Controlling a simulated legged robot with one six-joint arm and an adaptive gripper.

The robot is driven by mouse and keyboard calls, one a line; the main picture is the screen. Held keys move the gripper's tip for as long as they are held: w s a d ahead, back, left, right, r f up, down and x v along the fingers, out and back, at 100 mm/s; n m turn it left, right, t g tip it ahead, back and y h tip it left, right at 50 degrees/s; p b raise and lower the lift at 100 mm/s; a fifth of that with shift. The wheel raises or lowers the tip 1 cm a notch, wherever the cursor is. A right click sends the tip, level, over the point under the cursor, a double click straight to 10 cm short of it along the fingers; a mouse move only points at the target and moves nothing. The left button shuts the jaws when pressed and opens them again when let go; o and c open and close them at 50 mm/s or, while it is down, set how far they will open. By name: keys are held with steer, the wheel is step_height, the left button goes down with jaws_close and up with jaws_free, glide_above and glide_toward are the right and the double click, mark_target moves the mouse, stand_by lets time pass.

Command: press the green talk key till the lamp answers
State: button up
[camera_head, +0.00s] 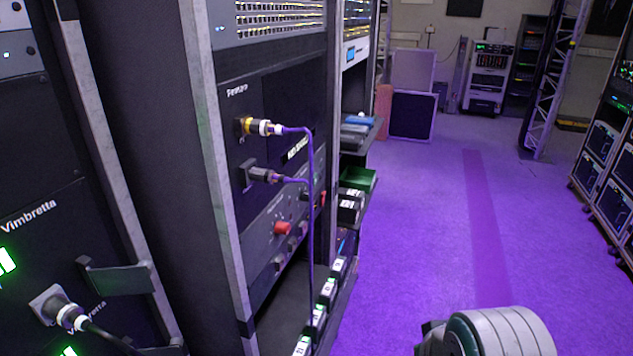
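I cannot make out a green talk key for sure in the head view. A rack panel with red knobs (282,228) sits low in the dark rack at the centre left. Below it, a row of small units with lit green spots (328,290) runs along the rack's front edge. I cannot tell whether any of these is the key or its lamp. A rounded grey and white part of my arm shows at the bottom right, apart from the rack. My gripper's fingers are not in view.
A purple cable (309,230) hangs in front of the rack from two plugs (262,127). A green bin (357,179) stands on a shelf behind. Another rack with a plugged black cable (95,329) is close at left. Purple floor (420,240) is clear toward the right-hand cases (605,150).

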jaws_close()
stand_by(1.0)
